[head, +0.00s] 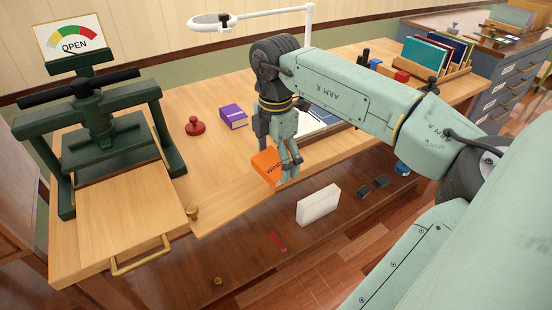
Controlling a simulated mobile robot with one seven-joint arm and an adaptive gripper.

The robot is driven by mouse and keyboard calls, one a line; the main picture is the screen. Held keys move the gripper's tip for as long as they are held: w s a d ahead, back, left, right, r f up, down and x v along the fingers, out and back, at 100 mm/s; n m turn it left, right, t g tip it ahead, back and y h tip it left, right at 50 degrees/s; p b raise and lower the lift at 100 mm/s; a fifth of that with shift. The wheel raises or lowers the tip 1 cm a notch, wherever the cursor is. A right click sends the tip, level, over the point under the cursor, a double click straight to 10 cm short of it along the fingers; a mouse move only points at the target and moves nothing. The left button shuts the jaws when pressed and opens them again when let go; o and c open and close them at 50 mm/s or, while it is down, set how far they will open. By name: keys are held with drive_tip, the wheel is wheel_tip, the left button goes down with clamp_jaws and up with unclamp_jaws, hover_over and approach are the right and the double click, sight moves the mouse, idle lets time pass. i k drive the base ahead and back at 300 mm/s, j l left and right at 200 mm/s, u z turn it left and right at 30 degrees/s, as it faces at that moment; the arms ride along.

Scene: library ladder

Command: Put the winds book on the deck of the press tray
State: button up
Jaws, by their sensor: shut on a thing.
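The deck is bare. My gripper is to the right of the tray.
A purple book (233,117) and a red stamp (195,126) lie on the table between press and gripper. A brass knob (192,212) stands by the tray's right edge. A white block (318,205) is on the lower shelf. A book rack (433,70) stands at the back right.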

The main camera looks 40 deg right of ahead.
sight(126, 201)
drive_tip(key=z, duration=0.55)
drive_tip(key=j+z, duration=0.35)
drive_tip(key=z, duration=0.15)
drive_tip(key=i+j+z, duration=0.1)
drive_tip(key=j+z, duration=0.6)
drive_tip(key=j, duration=0.25)
drive_tip(key=k+j+z, duration=0.25)
drive_tip(key=j, duration=0.65)
drive_tip(key=k+j+z, duration=0.1)
drive_tip(key=j, duration=0.4)
drive_tip(key=k+j, duration=0.1)
drive_tip(key=j, duration=0.35)
